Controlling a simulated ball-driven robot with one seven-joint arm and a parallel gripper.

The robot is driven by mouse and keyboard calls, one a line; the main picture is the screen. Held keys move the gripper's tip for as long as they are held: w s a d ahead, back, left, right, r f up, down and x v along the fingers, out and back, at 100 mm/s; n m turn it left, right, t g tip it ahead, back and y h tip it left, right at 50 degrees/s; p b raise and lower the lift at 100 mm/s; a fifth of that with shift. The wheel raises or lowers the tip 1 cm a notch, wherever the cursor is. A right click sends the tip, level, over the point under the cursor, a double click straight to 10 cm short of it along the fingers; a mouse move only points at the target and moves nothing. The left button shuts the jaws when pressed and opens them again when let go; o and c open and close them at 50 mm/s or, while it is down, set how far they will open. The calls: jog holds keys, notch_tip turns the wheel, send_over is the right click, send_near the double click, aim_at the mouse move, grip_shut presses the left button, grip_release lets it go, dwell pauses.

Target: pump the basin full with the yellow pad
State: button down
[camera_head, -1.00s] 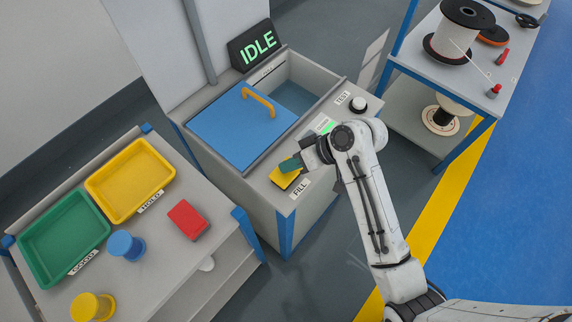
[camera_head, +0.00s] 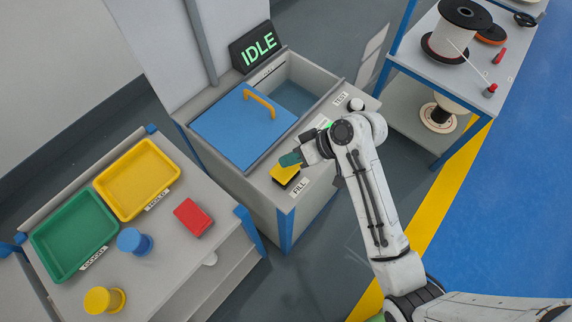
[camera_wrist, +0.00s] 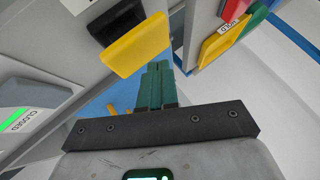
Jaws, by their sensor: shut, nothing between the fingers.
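The yellow pad (camera_head: 286,173) sits on the front ledge of the grey basin cabinet, beside the FILL label (camera_head: 300,187). It stands raised, with its dark base showing under it. It also shows in the wrist view (camera_wrist: 137,46). My gripper (camera_head: 290,159) has green fingers, shut and empty, just above the far side of the pad. In the wrist view the fingertips (camera_wrist: 156,70) are beside the pad's edge, and I see no contact. The basin (camera_head: 318,84) is partly covered by a blue lid (camera_head: 243,124) with an orange handle; its open part looks blue-grey inside, and the level is unclear.
The display (camera_head: 257,48) reads IDLE. A TEST knob (camera_head: 355,104) and a green-lit panel marked CLOSED (camera_wrist: 35,120) are near my wrist. At left, a table holds green (camera_head: 75,233) and yellow (camera_head: 137,180) trays, spools and a red block (camera_head: 193,217). A spool shelf stands right.

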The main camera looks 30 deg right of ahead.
aim_at(290, 168)
jog(key=shift+r+p, duration=2.1)
jog(key=shift+r, duration=0.5)
jog(key=shift+s+f, duration=0.15)
jog(key=shift+f, duration=0.1)
jog(key=s+d+f+m+g+h+b, duration=0.1)
jog(key=s+d+f+h+b, duration=0.1)
jog(key=s, duration=0.5)
jog(key=s+d+f+g+h+b, duration=0.1)
jog(key=s+d+f+g+h, duration=0.1)
jog(key=s, duration=0.6)
jog(key=s+d+f+m+g+h+b, duration=0.1)
jog(key=s+d+f+h+b, duration=0.1)
jog(key=s, duration=0.5)
notch_tip(290, 168, down, 2)
jog(key=shift+s+d+m+h+b, duration=0.25)
jog(key=shift+d+h, duration=0.25)
jog(key=shift+h, duration=0.3)
jog(key=shift+w, duration=0.1)
